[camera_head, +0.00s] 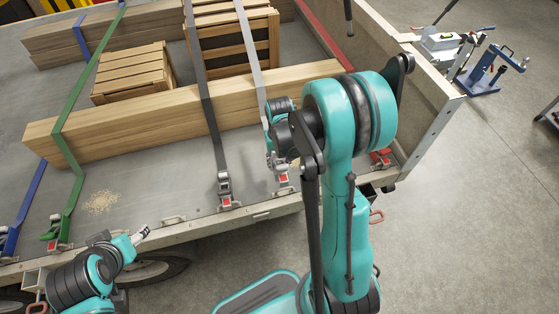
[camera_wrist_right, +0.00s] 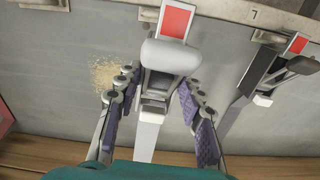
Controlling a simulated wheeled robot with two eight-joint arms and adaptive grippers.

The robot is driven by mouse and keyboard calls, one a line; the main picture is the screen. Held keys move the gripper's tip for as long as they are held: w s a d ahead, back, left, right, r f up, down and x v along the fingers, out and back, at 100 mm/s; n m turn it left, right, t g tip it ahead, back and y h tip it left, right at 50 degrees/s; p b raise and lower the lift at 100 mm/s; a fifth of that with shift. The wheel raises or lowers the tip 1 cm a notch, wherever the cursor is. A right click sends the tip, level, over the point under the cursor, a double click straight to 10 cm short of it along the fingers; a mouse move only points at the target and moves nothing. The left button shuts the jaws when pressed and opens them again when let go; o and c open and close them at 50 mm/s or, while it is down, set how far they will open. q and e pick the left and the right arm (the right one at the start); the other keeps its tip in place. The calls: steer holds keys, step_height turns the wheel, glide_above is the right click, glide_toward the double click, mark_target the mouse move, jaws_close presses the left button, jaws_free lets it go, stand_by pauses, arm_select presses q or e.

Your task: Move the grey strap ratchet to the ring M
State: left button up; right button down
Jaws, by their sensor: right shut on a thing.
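The grey strap ratchet (camera_wrist_right: 168,62) has a light grey handle and a pale strap, with a red tag (camera_wrist_right: 176,20) at its trailer-edge end. In the head view it sits near the trailer's front edge (camera_head: 283,182), at the bottom of the light grey strap (camera_head: 252,60). My right gripper (camera_wrist_right: 153,95) is shut on the ratchet, its purple-padded fingers on either side of it. In the head view this gripper (camera_head: 276,160) is partly behind my arm. My left gripper (camera_head: 143,234) is low at the left near the trailer edge, apart from the straps. I cannot read which ring is M.
A dark strap's ratchet (camera_head: 224,188) lies left of the grey one. Wooden beams (camera_head: 130,128) and crates (camera_head: 132,72) stand behind. Green (camera_head: 76,170) and blue straps cross at left. A metal ring (camera_head: 174,219) sits on the edge rail. The deck around the sawdust (camera_head: 101,202) is clear.

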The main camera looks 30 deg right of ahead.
steer(key=shift+f+b, duration=2.2)
steer(key=shift+f, duration=0.9)
steer(key=c, duration=0.9)
jaws_free()
steer(key=shift+r, duration=0.1)
step_height(320, 180, up, 12)
steer(key=shift+f, duration=0.1)
